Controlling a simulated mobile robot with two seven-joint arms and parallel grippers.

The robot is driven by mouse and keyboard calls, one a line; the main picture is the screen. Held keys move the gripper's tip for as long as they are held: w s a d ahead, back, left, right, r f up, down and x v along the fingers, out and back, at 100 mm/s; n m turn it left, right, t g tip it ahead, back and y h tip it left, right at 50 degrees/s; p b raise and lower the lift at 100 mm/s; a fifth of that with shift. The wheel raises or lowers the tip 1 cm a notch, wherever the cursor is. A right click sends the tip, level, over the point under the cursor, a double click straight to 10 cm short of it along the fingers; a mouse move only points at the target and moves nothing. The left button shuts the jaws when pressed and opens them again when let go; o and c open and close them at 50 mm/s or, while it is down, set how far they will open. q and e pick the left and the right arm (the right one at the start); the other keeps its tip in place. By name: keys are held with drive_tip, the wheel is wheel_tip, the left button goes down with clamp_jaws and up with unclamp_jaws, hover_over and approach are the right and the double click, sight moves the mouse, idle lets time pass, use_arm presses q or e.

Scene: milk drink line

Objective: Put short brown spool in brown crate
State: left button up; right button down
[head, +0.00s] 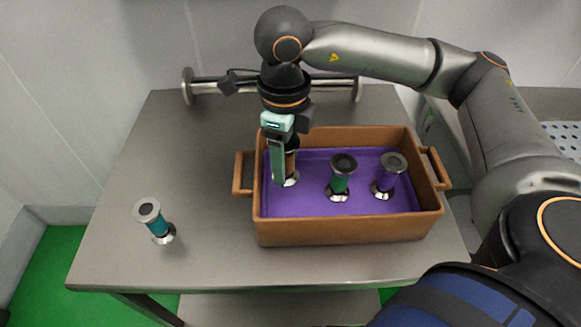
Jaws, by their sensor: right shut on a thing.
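The short brown spool (290,165) stands upright in the left part of the brown crate (345,233), its top partly hidden by my gripper. Its lower silver flange is low in the crate, close to the purple floor; I cannot tell whether it touches. My right gripper (284,160) points down into the crate and is shut on the brown spool. My left gripper is not in view.
A green spool (340,182) and a purple spool (385,180) stand in the crate to the right. A teal spool (156,224) stands on the metal table (200,265) at left. A metal rail (205,88) runs behind the crate.

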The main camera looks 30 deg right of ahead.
sight(290, 175)
drive_tip(key=f, duration=0.1)
drive_tip(key=d+f, duration=0.1)
drive_tip(key=f, duration=0.1)
drive_tip(key=shift+w+d+f, duration=0.1)
drive_tip(key=shift+w+f, duration=0.1)
drive_tip(key=shift+f, duration=0.55)
drive_tip(key=shift+f+b, duration=0.35)
drive_tip(key=shift+f, duration=0.05)
drive_tip(key=shift+f+b, duration=0.25)
drive_tip(key=shift+b, duration=0.05)
drive_tip(key=shift+c, duration=0.6)
unclamp_jaws()
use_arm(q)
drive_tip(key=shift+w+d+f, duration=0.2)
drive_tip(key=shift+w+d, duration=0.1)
